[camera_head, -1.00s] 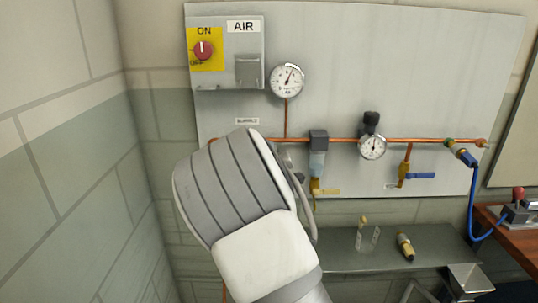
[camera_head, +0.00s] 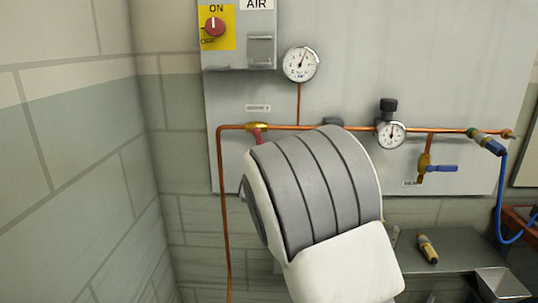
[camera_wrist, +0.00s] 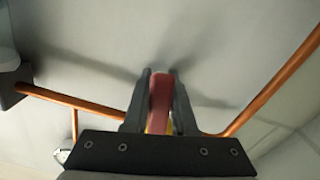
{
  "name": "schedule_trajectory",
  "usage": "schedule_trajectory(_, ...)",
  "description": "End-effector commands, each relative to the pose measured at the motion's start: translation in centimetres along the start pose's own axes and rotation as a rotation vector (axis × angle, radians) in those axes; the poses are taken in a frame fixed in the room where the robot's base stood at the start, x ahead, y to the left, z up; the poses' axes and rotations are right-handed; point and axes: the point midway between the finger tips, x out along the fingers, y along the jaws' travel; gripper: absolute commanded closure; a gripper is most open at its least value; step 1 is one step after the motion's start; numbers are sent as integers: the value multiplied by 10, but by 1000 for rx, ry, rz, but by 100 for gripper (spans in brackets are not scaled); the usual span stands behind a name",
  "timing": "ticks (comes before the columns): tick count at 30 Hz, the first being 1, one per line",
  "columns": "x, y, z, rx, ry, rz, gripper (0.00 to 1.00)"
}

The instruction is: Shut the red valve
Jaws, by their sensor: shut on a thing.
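The red valve's brass body (camera_head: 257,127) sits on the copper pipe at the left of the panel in the head view. Its red handle (camera_head: 256,138) hangs down from the body, roughly crosswise to the pipe; its lower part is hidden behind my arm. In the wrist view my gripper (camera_wrist: 160,76) has its two dark fingers on either side of the red handle (camera_wrist: 159,98), shut on it. A bit of yellow brass shows beside the handle. My gripper is hidden behind my arm in the head view.
The copper pipe (camera_head: 224,200) drops along the left edge of the panel. To the right are a regulator gauge (camera_head: 391,134) and a blue-handled valve (camera_head: 441,168). Above are another gauge (camera_head: 300,63) and a red ON knob (camera_head: 214,27). A shelf (camera_head: 455,243) stands below.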

Motion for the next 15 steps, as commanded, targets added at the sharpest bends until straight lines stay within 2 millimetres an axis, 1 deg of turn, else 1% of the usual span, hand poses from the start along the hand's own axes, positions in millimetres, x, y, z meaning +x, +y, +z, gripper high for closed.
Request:
schedule_trajectory(1, 0, -3, 2, 38, 1, 1, 100)
schedule_trajectory(6, 0, -10, 0, 150, 1, 0, 100)
schedule_trajectory(15, 0, -16, -2, 261, 1, 0, 100)
